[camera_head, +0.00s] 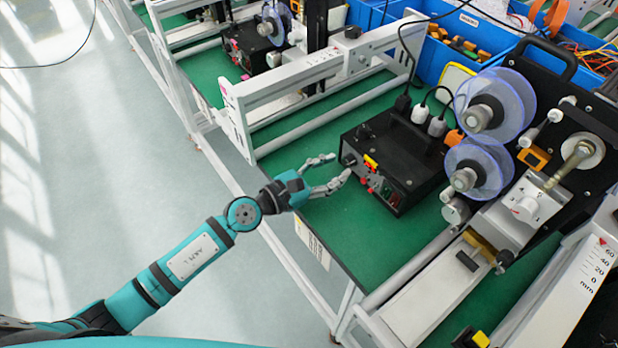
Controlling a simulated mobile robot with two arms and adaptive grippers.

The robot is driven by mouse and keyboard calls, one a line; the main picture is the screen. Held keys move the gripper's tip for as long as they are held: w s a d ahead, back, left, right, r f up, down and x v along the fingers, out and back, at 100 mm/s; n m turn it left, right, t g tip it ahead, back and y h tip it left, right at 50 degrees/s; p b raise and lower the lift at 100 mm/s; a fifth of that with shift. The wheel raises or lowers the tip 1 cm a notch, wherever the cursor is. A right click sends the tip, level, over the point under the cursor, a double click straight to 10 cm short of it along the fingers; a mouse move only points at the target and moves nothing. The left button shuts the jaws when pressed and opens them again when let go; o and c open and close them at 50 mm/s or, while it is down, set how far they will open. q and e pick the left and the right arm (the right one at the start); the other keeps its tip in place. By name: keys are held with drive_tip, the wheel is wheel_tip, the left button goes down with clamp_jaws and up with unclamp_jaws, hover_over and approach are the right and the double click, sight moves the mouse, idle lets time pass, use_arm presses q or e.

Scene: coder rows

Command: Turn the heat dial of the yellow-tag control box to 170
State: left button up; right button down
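The black control box (398,158) stands on the green bench top, with a yellow tag (371,161) on its front panel. A small dark knob (349,159) at the left end of that panel looks like the heat dial; its scale and setting are too small to read. My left gripper (340,167) is open and empty just in front of the panel's left end. Its two fingers are spread towards the knob, and I cannot tell whether they touch it. My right gripper is not in view.
Several plugs and cables (420,114) rise from the box's back. To its right is a machine with clear blue-rimmed reels (480,165). A white frame rail (310,75) lies to the left. Another black box (252,45) stands farther back. Green surface (370,245) in front is clear.

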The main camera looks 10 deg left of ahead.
use_arm(q)
drive_tip(key=v, duration=0.9)
drive_tip(key=shift+s+a+r, duration=0.1)
drive_tip(key=shift+s, duration=0.05)
